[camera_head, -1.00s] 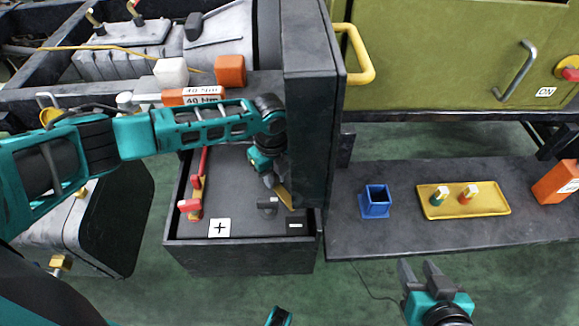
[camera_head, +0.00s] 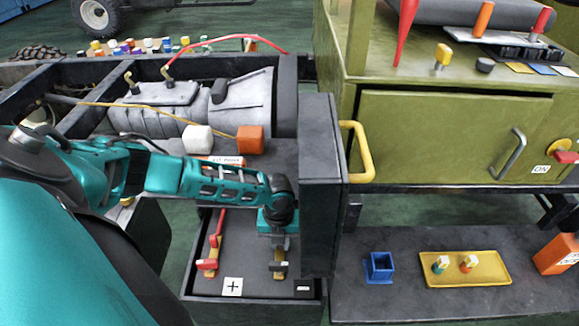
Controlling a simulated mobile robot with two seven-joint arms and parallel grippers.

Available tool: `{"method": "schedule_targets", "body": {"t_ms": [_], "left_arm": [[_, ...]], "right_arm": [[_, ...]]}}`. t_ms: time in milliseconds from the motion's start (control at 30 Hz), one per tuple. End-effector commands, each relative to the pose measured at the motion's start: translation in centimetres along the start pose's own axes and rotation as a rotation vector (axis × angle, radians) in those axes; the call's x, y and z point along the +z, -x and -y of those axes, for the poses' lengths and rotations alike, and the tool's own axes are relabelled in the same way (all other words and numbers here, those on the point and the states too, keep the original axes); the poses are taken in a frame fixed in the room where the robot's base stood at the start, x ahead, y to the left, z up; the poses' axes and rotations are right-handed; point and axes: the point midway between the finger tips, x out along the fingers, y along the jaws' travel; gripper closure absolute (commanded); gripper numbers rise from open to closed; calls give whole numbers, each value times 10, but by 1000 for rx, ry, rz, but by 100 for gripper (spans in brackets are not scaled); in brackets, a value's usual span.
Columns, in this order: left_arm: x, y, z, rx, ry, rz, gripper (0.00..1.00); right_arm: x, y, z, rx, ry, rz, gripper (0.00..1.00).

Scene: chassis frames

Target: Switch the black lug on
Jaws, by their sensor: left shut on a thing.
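The black lug (camera_head: 279,266) is in the open dark battery box, left of the minus label (camera_head: 303,288). A brass piece (camera_head: 279,275) shows right at it; I cannot tell whether the lug is seated on it. My left gripper (camera_head: 278,254) reaches down into the box from above and is shut on the black lug. Its fingertips are small and partly hidden by the wrist. The red lug (camera_head: 207,264) sits on a brass piece at the box's left, near the plus label (camera_head: 232,287). My right gripper is out of view.
A tall dark panel (camera_head: 318,190) stands close right of my left wrist. A dark shelf (camera_head: 400,300) holds a blue holder (camera_head: 379,267), a yellow tray (camera_head: 466,283) and an orange block (camera_head: 557,254). A green cabinet (camera_head: 440,135) with a yellow handle (camera_head: 360,150) stands behind.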

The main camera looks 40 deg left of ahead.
Motion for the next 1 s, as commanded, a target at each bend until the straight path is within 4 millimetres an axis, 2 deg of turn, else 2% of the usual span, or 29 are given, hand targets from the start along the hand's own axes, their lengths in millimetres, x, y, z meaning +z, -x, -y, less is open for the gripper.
{"method": "schedule_targets", "body": {"t_ms": [433,467,667,1000], "left_arm": [[0,0,-2,-2,-9,1,100],[0,0,-2,-2,-9,1,76],[0,0,-2,-1,-8,1,56],[0,6,-2,-1,-8,1,55]], "right_arm": [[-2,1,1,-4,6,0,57],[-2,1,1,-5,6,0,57],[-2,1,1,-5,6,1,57],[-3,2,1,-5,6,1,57]]}}
